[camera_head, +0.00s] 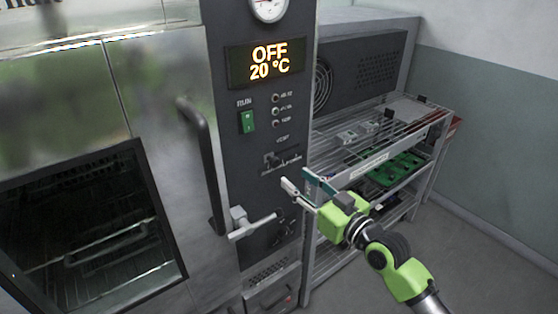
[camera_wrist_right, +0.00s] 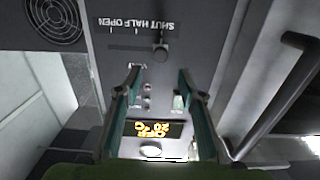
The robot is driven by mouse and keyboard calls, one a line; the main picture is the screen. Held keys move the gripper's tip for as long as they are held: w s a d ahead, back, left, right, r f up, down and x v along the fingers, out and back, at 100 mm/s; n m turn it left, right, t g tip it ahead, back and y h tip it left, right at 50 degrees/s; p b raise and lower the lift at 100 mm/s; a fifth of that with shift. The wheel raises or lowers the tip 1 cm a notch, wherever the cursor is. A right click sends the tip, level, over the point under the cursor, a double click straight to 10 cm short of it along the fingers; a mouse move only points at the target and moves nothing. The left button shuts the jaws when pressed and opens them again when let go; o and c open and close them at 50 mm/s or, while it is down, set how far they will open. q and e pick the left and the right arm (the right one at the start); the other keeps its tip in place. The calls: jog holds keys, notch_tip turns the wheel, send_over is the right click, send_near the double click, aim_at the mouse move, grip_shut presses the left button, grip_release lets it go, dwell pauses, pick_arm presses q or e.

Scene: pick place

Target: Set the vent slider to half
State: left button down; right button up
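The vent slider (camera_head: 272,158) is a small dark knob on the oven's dark control panel, below the display and the green switch. In the right wrist view, which is upside down, the slider knob (camera_wrist_right: 161,52) lines up with the SHUT mark, at the right end of the SHUT, HALF, OPEN scale (camera_wrist_right: 135,23). My right gripper (camera_head: 296,180) is open and empty, below and right of the slider in the head view. In the wrist view, my right gripper (camera_wrist_right: 158,77) has its fingers apart, the knob ahead of the gap and not touched. My left gripper is not in view.
The display (camera_head: 266,62) reads OFF, 20 °C. A long door handle (camera_head: 203,165) and a metal latch lever (camera_head: 250,226) stick out left of the gripper. A wire rack (camera_head: 385,145) with green boards stands at the right. Grey floor lies open at the lower right.

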aim_at(276, 163)
jog(key=p+x, duration=0.1)
jog(key=x, duration=0.7)
jog(key=shift+w+a+p, duration=0.25)
jog(key=shift+p, duration=0.05)
jog(key=shift+x, duration=0.85)
